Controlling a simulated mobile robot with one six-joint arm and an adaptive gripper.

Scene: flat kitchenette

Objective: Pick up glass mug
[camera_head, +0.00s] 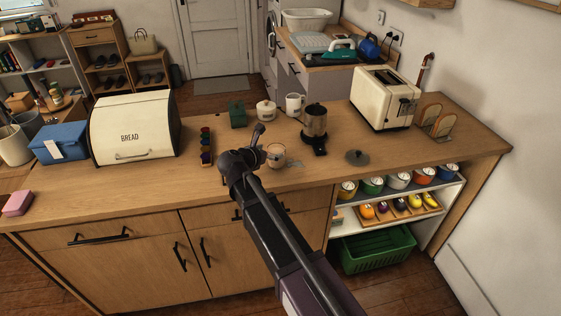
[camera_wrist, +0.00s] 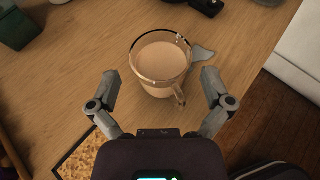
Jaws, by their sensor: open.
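The glass mug (camera_head: 277,161) stands upright on the wooden counter near its front edge. In the wrist view the glass mug (camera_wrist: 150,68) shows a clear rim, a tan inside and a handle pointing toward the lower right. In the head view my gripper (camera_head: 264,143) is at the mug's left, and my arm hides part of the counter.
A white mug (camera_head: 294,103), a lidded pot (camera_head: 266,110) and a green box (camera_head: 237,115) stand farther back. A grey patch (camera_wrist: 203,53) lies beside the mug.

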